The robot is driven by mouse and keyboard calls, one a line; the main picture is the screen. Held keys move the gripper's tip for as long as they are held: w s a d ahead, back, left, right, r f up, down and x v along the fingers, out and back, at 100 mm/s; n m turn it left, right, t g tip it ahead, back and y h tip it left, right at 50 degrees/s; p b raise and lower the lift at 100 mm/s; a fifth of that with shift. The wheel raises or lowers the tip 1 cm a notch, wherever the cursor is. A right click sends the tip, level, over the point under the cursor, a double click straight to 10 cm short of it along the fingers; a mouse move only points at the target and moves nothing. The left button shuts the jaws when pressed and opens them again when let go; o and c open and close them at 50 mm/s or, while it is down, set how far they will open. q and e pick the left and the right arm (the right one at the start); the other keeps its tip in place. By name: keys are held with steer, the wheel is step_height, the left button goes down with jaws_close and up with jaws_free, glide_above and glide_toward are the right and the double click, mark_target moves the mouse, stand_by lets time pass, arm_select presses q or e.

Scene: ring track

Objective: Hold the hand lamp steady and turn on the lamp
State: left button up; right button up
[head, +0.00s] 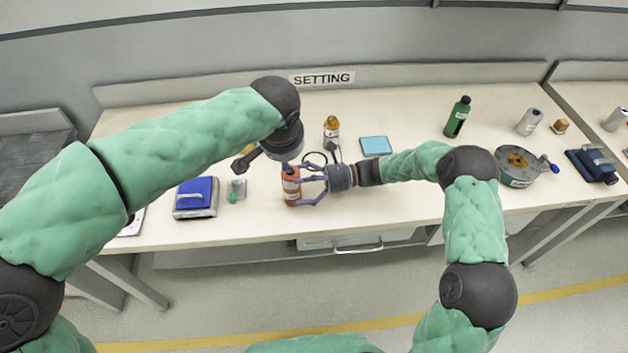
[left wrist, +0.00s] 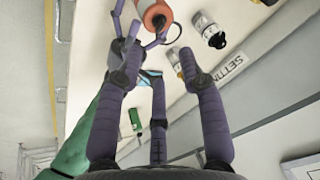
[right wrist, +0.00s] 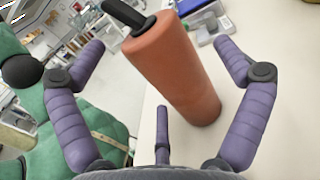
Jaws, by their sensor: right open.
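The hand lamp (head: 291,186) is an orange-red cylinder standing on the table near its front edge. In the right wrist view the lamp (right wrist: 175,70) shows a black part at its top. My right gripper (head: 312,185) is open, coming from the right, with its fingers at either side of the lamp; I cannot tell whether they touch it. My left gripper (left wrist: 158,38) is open and empty, above the lamp. The lamp's end (left wrist: 157,14) shows beyond its fingertips in the left wrist view. In the head view my left wrist hides most of the left fingers.
A blue block on a grey base (head: 196,206) and a small grey-green item (head: 236,191) lie left of the lamp. An orange-capped bottle (head: 331,129) and a light blue pad (head: 376,146) are behind.

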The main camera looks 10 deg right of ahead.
steer(key=shift+s+a, duration=0.1)
steer(key=shift+a, duration=0.8)
